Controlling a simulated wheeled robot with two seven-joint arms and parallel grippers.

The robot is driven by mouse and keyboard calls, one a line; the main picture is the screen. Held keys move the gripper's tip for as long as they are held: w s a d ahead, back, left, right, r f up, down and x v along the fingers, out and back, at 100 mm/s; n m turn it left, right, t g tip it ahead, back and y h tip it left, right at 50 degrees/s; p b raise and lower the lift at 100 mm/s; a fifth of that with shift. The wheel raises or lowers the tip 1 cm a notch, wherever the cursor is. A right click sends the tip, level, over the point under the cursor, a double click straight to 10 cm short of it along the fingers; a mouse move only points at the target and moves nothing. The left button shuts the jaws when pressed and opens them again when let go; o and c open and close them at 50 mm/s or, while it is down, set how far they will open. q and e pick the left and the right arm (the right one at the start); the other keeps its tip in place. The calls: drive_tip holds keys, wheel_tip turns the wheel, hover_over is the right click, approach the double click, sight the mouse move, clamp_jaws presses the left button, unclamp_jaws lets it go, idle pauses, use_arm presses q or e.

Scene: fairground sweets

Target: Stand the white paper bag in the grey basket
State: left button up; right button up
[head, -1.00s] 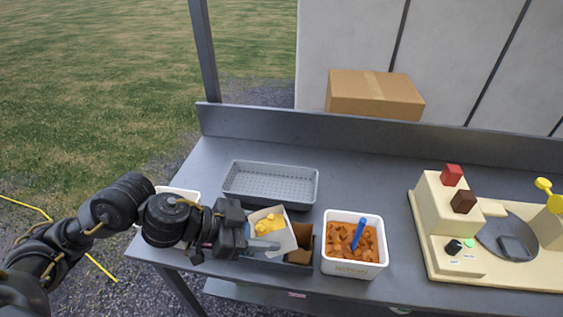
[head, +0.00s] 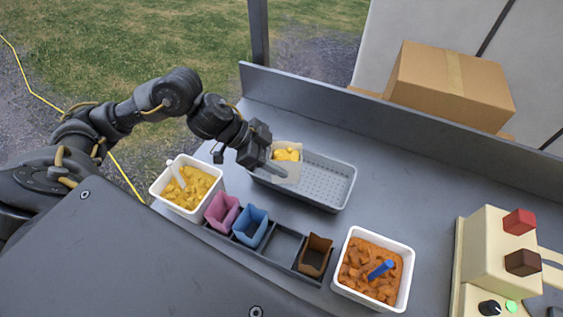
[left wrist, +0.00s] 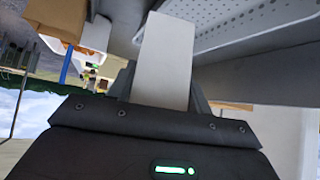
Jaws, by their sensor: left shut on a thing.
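The white paper bag (head: 284,174), upright with yellow pieces showing at its top, is at the left end of the grey basket (head: 341,199). My left gripper (head: 272,166) is shut on the bag from its left side. In the left wrist view the white bag (left wrist: 165,60) is pinched between the fingers, and the perforated basket (left wrist: 222,22) shows beyond it. The bag's bottom is hidden, so I cannot tell whether it touches the basket floor. The rest of the basket is empty. My right gripper is not in view.
A dark rack (head: 275,255) in front of the basket holds pink (head: 222,212), blue (head: 250,225) and brown (head: 315,255) bags, with one slot empty. A yellow-filled tub (head: 188,186) stands left, an orange-filled tub (head: 373,268) right. A cardboard box (head: 450,85) is behind.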

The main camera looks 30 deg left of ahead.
sight(276, 151)
use_arm(q)
drive_tip(key=w+a, duration=0.1)
drive_tip(key=w+a+f, duration=0.1)
drive_tip(key=w+f, duration=0.1)
drive_tip(key=shift+w+a+f, duration=0.25)
drive_tip(key=shift+w+a, duration=0.1)
drive_tip(key=shift+a, duration=0.05)
drive_tip(key=w+f, duration=0.1)
drive_tip(key=f, duration=0.1)
drive_tip(key=w+a+f+p, duration=0.1)
drive_tip(key=f, duration=0.1)
drive_tip(key=w+a+f+p, duration=0.1)
drive_tip(key=f, duration=0.2)
drive_tip(key=shift+w+a, duration=0.1)
drive_tip(key=shift+a, duration=0.15)
drive_tip(key=shift+f, duration=0.55)
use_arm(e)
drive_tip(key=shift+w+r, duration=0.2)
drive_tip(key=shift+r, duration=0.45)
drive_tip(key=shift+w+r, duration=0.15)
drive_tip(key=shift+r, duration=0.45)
use_arm(q)
drive_tip(key=shift+f, duration=0.1)
drive_tip(key=o, duration=0.9)
drive_tip(key=shift+o, duration=0.2)
